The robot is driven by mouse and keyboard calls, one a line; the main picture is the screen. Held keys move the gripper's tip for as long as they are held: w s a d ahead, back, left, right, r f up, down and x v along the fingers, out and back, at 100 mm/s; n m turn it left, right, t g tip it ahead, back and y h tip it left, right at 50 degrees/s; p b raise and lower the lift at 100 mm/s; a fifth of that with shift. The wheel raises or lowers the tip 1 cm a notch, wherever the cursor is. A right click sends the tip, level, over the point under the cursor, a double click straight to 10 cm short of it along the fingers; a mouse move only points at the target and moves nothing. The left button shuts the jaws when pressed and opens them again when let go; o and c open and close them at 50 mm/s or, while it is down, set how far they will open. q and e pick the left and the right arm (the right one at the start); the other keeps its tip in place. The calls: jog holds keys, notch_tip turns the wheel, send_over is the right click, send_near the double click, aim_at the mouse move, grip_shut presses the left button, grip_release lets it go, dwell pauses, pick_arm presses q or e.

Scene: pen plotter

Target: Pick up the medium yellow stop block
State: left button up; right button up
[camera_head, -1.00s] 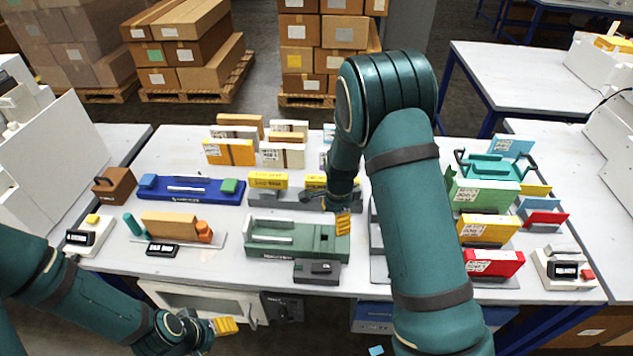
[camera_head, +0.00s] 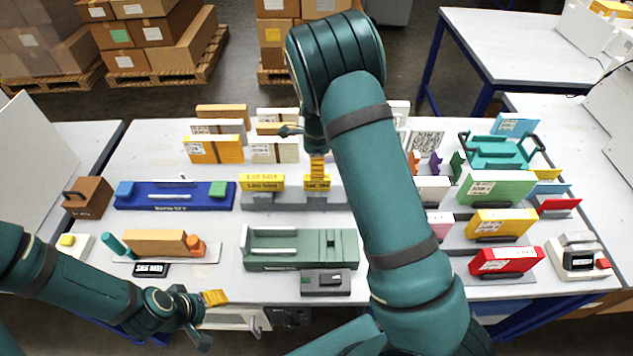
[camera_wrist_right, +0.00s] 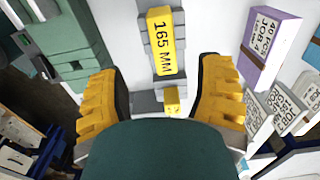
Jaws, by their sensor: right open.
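Two yellow stop blocks stand on a grey rack (camera_head: 290,200) mid-table in the head view: a left block (camera_head: 263,183) and a right block (camera_head: 317,184). My right gripper (camera_head: 318,165) is right at the right block, fingers pointing down, overlapping its top. In the right wrist view the fingers are open, with a small yellow piece (camera_wrist_right: 172,99) between them, partly hidden by the gripper body. A yellow block marked 165 MM (camera_wrist_right: 167,42) lies farther off. I cannot tell which block is the medium one. My left gripper (camera_head: 214,298) hangs at the table's front edge.
A green fixture (camera_head: 290,250) stands in front of the rack, a blue fixture (camera_head: 172,197) to its left. Orange and white boxes (camera_head: 213,150) stand behind. Coloured blocks in holders, including a red one (camera_head: 505,260), fill the right side. My right arm hides part of the table.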

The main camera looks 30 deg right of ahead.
aim_at(317, 182)
notch_tip(317, 182, down, 3)
jog(key=shift+w+f, duration=0.1)
jog(key=shift+w, duration=0.05)
jog(key=shift+w+d+f+b, duration=0.1)
jog(key=shift+f+b, duration=0.05)
jog(key=shift+f, duration=1.2)
jog(key=shift+d+f+b, duration=0.1)
jog(key=shift+f+b, duration=0.05)
jog(key=shift+f, duration=1.2)
jog(key=shift+a, duration=0.1)
grip_shut()
